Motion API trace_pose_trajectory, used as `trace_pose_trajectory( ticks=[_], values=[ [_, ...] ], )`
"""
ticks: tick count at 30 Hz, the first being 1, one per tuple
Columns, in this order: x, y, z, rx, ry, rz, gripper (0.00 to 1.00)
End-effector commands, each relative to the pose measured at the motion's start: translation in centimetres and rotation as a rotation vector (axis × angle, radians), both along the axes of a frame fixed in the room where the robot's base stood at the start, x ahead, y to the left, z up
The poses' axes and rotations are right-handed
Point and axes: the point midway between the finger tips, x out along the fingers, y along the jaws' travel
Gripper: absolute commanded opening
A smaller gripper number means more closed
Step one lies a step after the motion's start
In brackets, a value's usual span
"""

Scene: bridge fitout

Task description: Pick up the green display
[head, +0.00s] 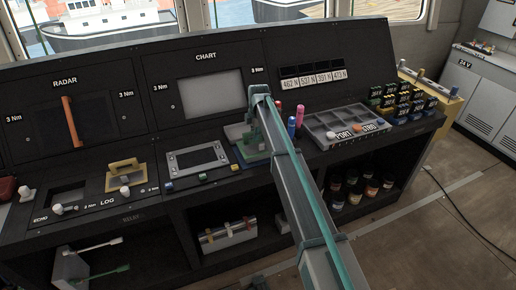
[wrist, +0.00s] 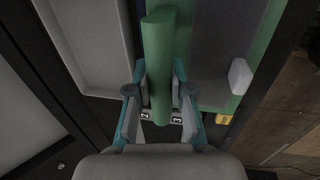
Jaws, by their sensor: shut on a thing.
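The green display (head: 251,153) is on or just above the console desk, right of the grey-framed display, partly hidden by my arm in the head view. In the wrist view its green frame (wrist: 262,60) surrounds a dark grey face, with a white knob on its right side. A round green bar, which looks like its handle (wrist: 158,60), runs between my fingers. My gripper (wrist: 160,100) is shut on this handle; it also shows in the head view (head: 256,138). I cannot tell whether the display is clear of the desk.
A grey-framed display (head: 195,158) lies to the left, with small coloured buttons in front. Pink and blue cylinders (head: 299,115) stand close on the right, before a grey compartment tray (head: 322,121). The upright CHART panel (head: 210,95) rises behind. Open shelves lie below the desk.

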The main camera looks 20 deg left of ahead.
Motion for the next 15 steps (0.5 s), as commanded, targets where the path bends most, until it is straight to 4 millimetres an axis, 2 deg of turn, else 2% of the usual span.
trace_pose_trajectory(
  ticks=[10, 15],
  values=[
    [0.0, 0.0, 0.2, 0.001, -0.001, 0.0, 0.0],
    [0.1, 0.0, 1.1, 0.001, -0.001, 0.0, 0.0]
  ],
)
